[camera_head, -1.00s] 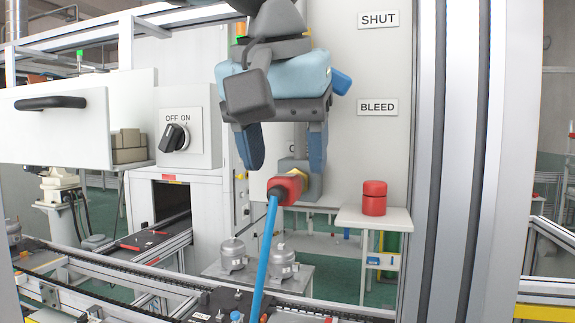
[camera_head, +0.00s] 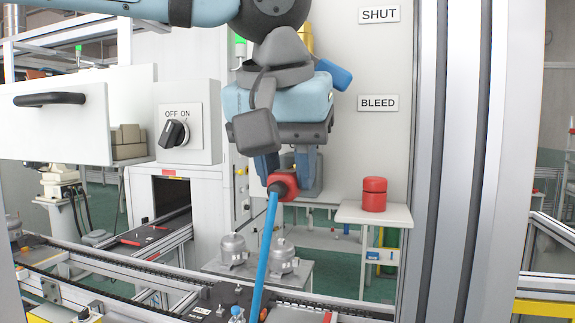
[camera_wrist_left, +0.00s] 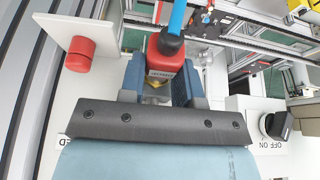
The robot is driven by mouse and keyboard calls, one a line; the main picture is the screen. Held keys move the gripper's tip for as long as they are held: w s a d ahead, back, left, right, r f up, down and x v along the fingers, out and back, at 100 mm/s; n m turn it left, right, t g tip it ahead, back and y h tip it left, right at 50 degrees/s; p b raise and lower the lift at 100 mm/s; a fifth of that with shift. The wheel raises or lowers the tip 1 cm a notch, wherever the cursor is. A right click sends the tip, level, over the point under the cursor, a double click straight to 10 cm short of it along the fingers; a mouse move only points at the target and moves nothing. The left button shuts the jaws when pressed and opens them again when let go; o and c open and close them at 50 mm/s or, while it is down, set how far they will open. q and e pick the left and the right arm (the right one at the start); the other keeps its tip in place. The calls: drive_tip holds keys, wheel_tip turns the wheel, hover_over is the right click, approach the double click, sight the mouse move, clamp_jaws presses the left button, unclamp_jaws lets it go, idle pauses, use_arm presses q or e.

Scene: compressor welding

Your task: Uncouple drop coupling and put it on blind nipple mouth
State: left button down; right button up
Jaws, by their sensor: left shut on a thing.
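The drop coupling (camera_head: 288,184) is a red body with a dark collar, and a blue hose (camera_head: 265,255) hangs from it. My left gripper (camera_head: 288,172) points down in front of the white panel, its two blue fingers shut around the coupling. In the left wrist view the coupling (camera_wrist_left: 166,58) sits between the fingers, with a brass-yellow part (camera_wrist_left: 154,83) at its inner end. A grey fitting (camera_head: 313,178) shows partly behind the fingers. I cannot tell whether the coupling is still seated on it. I cannot make out the blind nipple mouth. My right gripper is not in view.
A red cylinder (camera_head: 374,194) stands on a small white shelf (camera_head: 350,215) to the right. A blue handle (camera_head: 334,74) sticks out beside my gripper. SHUT and BLEED labels mark the panel. An OFF/ON switch (camera_head: 173,133) is at the left. Grey compressors (camera_head: 233,250) stand below.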

sight(277, 182)
use_arm(q)
drive_tip(key=c, duration=1.6)
unclamp_jaws()
clamp_jaws()
drive_tip(key=shift+s+f, duration=0.1)
drive_tip(key=shift+s, duration=0.1)
drive_tip(key=shift+s+a, duration=0.3)
drive_tip(key=shift+s, duration=0.45)
drive_tip(key=shift+s+a+b, duration=0.25)
drive_tip(key=shift+s+b, duration=0.15)
drive_tip(key=shift+s, duration=0.35)
drive_tip(key=shift+s+a, duration=0.3)
drive_tip(key=shift+s, duration=0.6)
